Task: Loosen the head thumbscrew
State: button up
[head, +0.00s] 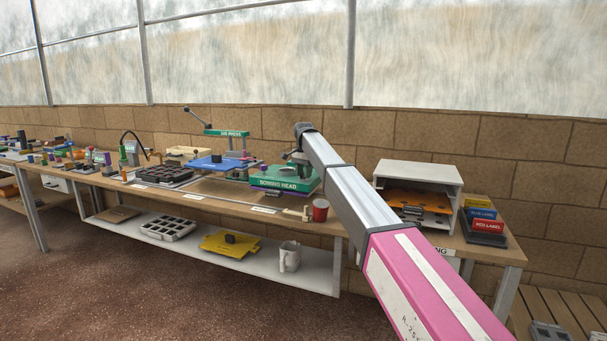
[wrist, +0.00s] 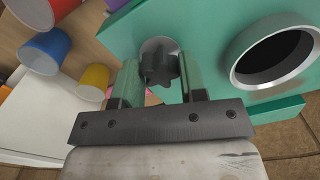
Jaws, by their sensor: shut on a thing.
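The head thumbscrew is a dark grey lobed knob (wrist: 162,66) on the green sowing head, in the wrist view. My gripper (wrist: 160,82) has its two green fingers on either side of the knob and is shut on it. The sowing head (wrist: 225,40) is a green block with a round, metal-rimmed dark opening to the right of the knob. In the head view the block, labelled SOWING HEAD (head: 287,184), stands on the bench with my gripper (head: 297,157) over it. The thumbscrew cannot be made out there.
A red cup (head: 320,210) stands at the bench's front edge, right of the sowing head. Blue (wrist: 45,52) and yellow (wrist: 92,82) cups show in the wrist view. A green press (head: 227,133) and blue plate (head: 215,162) lie left. A white open box (head: 440,175) stands right.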

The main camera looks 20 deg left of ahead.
jog(key=n, duration=0.5)
jog(key=shift+n, duration=0.4)
jog(key=n, duration=0.5)
jog(key=o, duration=0.9)
jog(key=shift+r, duration=0.15)
jog(key=shift+r, duration=1.85)
